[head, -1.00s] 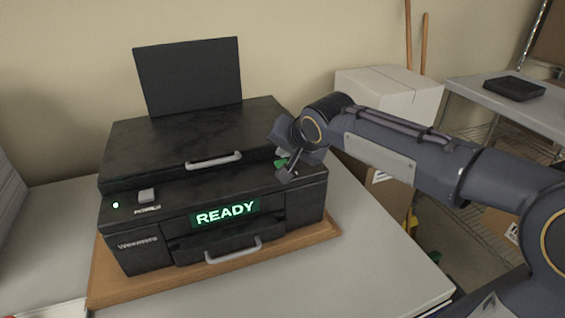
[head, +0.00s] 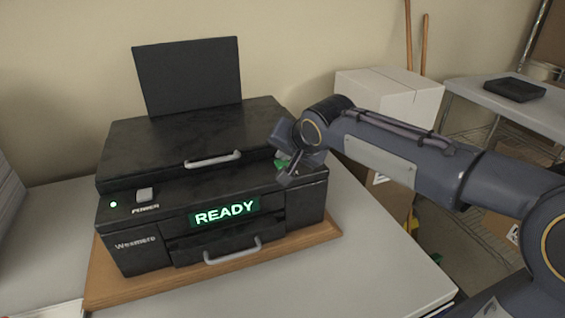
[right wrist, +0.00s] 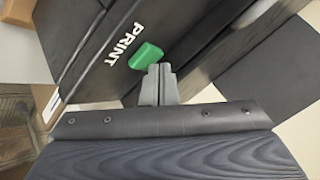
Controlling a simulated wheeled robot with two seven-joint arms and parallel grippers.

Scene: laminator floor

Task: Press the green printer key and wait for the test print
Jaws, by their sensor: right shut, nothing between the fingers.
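The black printer (head: 155,235) sits on a wooden board on the table, its display (head: 224,211) reading READY in green. A small green light is lit at its left beside the grey power key (head: 145,194). The green key (head: 281,163) is at the printer's right front, partly hidden by my right gripper (head: 285,180). In the right wrist view the green key (right wrist: 146,56) lies beside the word PRINT, and my shut, empty right gripper (right wrist: 160,72) has its tips right at the key's edge. I cannot tell whether they touch it. My left gripper is not in view.
The wooden board (head: 320,236) reaches past the printer's front. White table (head: 375,240) is clear to the right. A white box (head: 400,95) and a side table (head: 520,110) with a dark flat object (head: 514,89) stand behind my right arm.

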